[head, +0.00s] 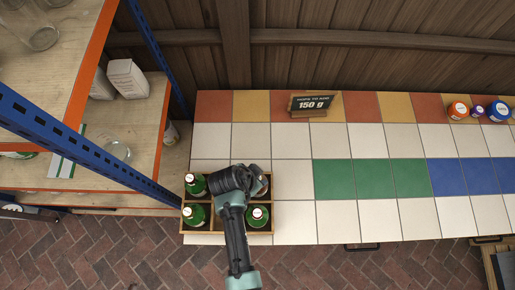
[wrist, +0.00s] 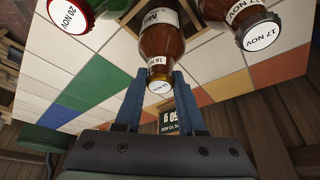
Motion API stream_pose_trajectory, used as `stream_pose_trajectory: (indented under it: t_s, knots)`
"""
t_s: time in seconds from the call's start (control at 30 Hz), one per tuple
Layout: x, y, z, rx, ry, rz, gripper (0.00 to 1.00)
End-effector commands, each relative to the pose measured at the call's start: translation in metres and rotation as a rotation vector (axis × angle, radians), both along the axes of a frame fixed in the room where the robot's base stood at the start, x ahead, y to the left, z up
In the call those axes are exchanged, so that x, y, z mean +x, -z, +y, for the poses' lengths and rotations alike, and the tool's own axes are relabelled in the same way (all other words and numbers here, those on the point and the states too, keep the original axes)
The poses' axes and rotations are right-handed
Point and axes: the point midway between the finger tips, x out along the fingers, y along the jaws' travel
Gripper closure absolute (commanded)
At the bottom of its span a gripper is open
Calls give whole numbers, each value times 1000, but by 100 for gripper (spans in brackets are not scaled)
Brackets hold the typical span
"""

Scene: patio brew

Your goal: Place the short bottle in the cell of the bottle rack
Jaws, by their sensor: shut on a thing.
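The bottle rack (head: 205,231) is a wooden crate with cells at the left end of the tiled counter in the head view. My gripper (head: 236,180) is over its middle and hides part of it. In the wrist view, my fingers (wrist: 158,88) are shut on the neck of a brown bottle (wrist: 158,42) with a pale dated cap. Its base is hidden, so I cannot tell whether it stands in a cell or hangs above. Green bottles (head: 194,214) stand in rack cells, one at the front right (head: 257,216).
A brown bottle (wrist: 240,22) and a red-capped bottle (wrist: 72,14) are close beside my fingers. A blue shelf post (head: 90,140) stands left of the rack. A sign (head: 311,105) and small tins (head: 458,110) are at the counter's back. The counter's middle is clear.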

Motion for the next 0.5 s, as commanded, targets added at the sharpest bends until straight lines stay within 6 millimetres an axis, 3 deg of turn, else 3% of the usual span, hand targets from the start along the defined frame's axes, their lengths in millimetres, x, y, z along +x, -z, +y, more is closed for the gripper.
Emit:
stream_pose_trajectory:
  t_s: [0.1, 0.13, 0.27, 0.5]
  knots:
    - [1, 3, 0, -1, 0, -4, 100]
    - [0, 3, 0, 0, 0, 0, 56]
    - [0, 2, 0, 0, 0, 0, 32]
    - [0, 2, 0, 0, 0, 0, 31]
